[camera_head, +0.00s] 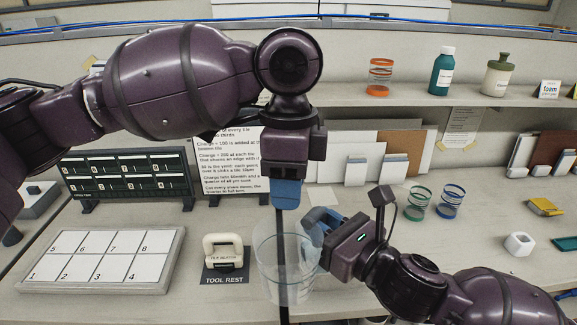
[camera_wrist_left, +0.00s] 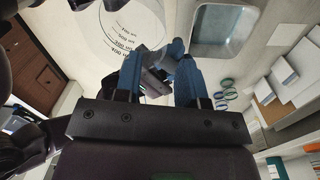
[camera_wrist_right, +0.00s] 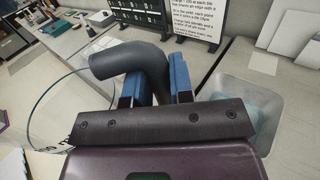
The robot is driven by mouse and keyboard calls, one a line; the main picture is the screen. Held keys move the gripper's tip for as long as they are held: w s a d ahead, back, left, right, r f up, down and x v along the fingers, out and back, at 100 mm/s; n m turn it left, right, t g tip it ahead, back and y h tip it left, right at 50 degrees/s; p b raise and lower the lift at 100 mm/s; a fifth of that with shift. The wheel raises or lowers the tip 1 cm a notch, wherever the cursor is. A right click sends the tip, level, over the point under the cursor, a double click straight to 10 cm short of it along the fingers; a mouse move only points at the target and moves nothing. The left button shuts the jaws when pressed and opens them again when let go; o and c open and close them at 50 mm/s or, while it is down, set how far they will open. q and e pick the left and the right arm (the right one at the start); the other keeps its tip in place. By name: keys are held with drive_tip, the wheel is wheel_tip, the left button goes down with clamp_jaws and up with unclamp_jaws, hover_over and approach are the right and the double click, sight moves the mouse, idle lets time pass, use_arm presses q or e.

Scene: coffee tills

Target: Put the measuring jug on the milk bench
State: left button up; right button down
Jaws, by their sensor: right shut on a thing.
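The measuring jug (camera_head: 284,268) is a clear cylinder in the lower middle of the head view. Its printed volume marks show on the jug in the left wrist view (camera_wrist_left: 130,35). My right gripper (camera_head: 322,228) is shut on its dark grey curved handle, which shows between the fingers in the right wrist view (camera_wrist_right: 150,62). My left gripper (camera_head: 287,193) points down just above and behind the jug. Its blue fingers stand apart in the left wrist view (camera_wrist_left: 158,80), with grey and dark parts seen between or beyond them. I cannot identify the milk bench.
A numbered tile tray (camera_head: 18,285) and a cream-handled tool on a TOOL REST mat (camera_head: 224,279) lie to the left. A clear tub (camera_wrist_right: 262,92) shows in the right wrist view. Shelves run behind.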

sight(288, 230)
use_arm(q)
drive_tip(key=f, duration=0.9)
drive_tip(key=shift+s, duration=0.3)
clamp_jaws()
use_arm(e)
drive_tip(key=c, duration=0.9)
unclamp_jaws()
drive_tip(key=shift+d, duration=0.1)
